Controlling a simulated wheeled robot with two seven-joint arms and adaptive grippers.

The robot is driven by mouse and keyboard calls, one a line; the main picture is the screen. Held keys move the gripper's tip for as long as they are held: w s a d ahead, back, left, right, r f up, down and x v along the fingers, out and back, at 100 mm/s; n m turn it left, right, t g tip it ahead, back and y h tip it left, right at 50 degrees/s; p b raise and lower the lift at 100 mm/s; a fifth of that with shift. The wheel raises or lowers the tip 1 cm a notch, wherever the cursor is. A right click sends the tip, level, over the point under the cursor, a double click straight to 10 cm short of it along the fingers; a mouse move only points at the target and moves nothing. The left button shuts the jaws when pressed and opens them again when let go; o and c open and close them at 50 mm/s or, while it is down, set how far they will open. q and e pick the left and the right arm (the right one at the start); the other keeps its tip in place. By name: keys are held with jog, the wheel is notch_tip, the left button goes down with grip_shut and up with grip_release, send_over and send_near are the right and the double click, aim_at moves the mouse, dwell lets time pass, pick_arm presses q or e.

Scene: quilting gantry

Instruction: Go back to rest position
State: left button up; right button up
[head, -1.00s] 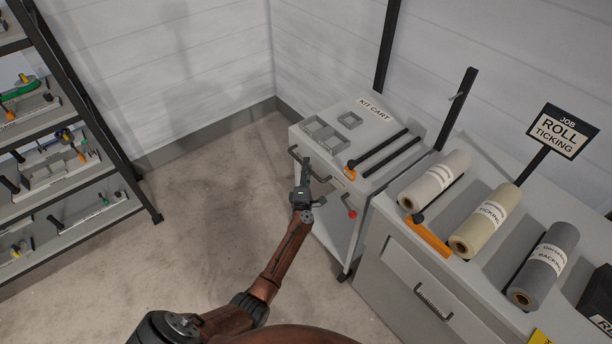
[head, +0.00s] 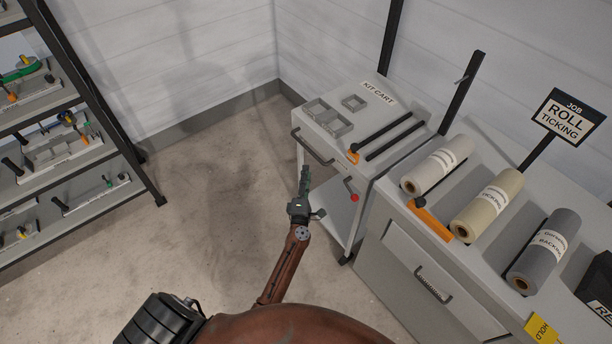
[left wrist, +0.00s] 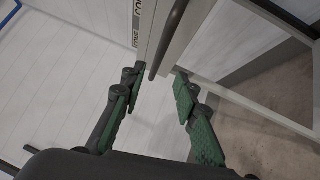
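My left gripper (head: 304,184) is in the middle of the head view, in front of the kit cart's handle side and apart from it. In the left wrist view its two green-padded fingers (left wrist: 155,95) stand apart with nothing between them, so it is open and empty. The kit cart's dark handle (left wrist: 168,38) shows beyond the fingertips. The kit cart (head: 330,150) stands to the right of the gripper, with small grey trays (head: 328,118) and two dark bars on its top. My right gripper is not in view.
A counter (head: 400,215) with three fabric rolls (head: 487,205), an orange tool (head: 430,220) and a job sign (head: 566,117) stands at the right. A shelf rack (head: 125,150) stands at the left. The floor (head: 200,220) between is clear.

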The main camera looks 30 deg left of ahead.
pick_arm(q)
jog(key=s+d+f+m+g+h, duration=0.15)
jog(key=s+f+m, duration=0.25)
jog(key=f, duration=0.5)
jog(key=s+d+f+m+g+h, duration=0.1)
jog(key=s+d+f+m+h, duration=0.25)
jog(key=f, duration=0.55)
jog(key=s+f+m+g+h, duration=0.15)
jog(key=s+f+m, duration=0.35)
jog(key=f, duration=0.5)
jog(key=s+f+m+g+h, duration=0.1)
jog(key=s+f+m+g, duration=0.45)
jog(key=s+f, duration=1.2)
jog(key=s+a+f+m+g, duration=0.1)
jog(key=s+f+m+g, duration=0.1)
jog(key=s, duration=1)
jog(key=s+a+f+m+g, duration=0.1)
jog(key=s+f+m+g, duration=0.2)
jog(key=s, duration=1)
jog(key=s+a+f+m+g+p, duration=0.1)
jog(key=s+a+f+m+g, duration=0.1)
jog(key=s, duration=1.1)
jog(key=shift+f+g, duration=0.65)
jog(key=shift+f, duration=0.1)
jog(key=shift+c, duration=0.5)
